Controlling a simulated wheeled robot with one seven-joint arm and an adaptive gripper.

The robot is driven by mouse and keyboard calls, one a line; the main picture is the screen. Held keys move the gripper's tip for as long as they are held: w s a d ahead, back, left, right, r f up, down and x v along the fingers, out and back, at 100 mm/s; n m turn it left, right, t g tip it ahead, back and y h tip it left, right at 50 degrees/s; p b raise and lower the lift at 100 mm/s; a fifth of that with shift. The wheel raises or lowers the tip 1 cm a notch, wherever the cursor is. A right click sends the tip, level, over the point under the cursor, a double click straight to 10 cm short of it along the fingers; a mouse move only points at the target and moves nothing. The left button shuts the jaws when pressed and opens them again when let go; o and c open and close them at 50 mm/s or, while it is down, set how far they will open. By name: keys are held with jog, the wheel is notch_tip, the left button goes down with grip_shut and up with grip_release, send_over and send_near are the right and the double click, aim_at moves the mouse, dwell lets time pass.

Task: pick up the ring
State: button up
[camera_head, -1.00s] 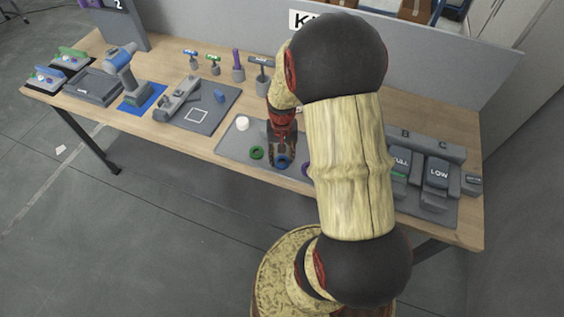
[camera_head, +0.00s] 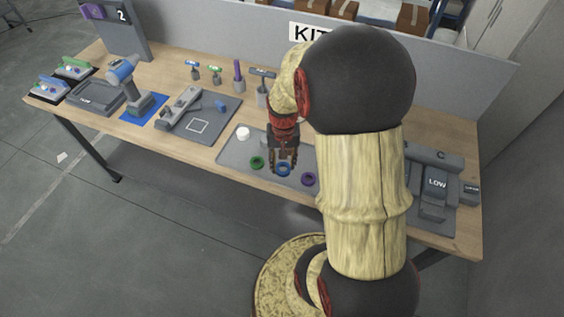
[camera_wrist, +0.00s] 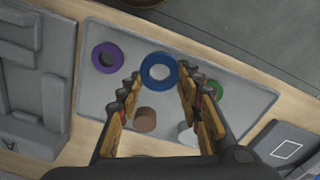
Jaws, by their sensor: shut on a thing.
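The blue ring (camera_head: 283,169) is at the front of a grey tray (camera_head: 233,155), between a green ring (camera_head: 257,162) and a purple ring (camera_head: 308,179). My gripper (camera_head: 283,161) points down over the tray, its fingers shut on the blue ring. In the wrist view, the blue ring (camera_wrist: 159,71) sits between the two fingertips (camera_wrist: 159,82). The purple ring (camera_wrist: 108,57) is to its left and the green ring (camera_wrist: 215,90) is to its right, partly behind a finger. I cannot tell whether the blue ring is clear of the tray.
A white round piece (camera_head: 243,133) and a brown cylinder (camera_wrist: 145,119) are also on the tray. A grey plate with a square mark (camera_head: 197,126) is left of the tray; grey labelled blocks (camera_head: 436,183) are to the right. A divider (camera_head: 220,40) runs along the back.

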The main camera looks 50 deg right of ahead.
jog(key=s+a+r+p, duration=0.3)
jog(key=s+a+r, duration=0.4)
jog(key=s+r, duration=0.1)
jog(key=shift+s, duration=0.55)
jog(key=shift+a+r, duration=0.1)
jog(key=shift+r, duration=0.1)
jog(key=shift+s+r+p, duration=0.1)
jog(key=shift+s+p, duration=0.1)
jog(key=shift+p, duration=0.45)
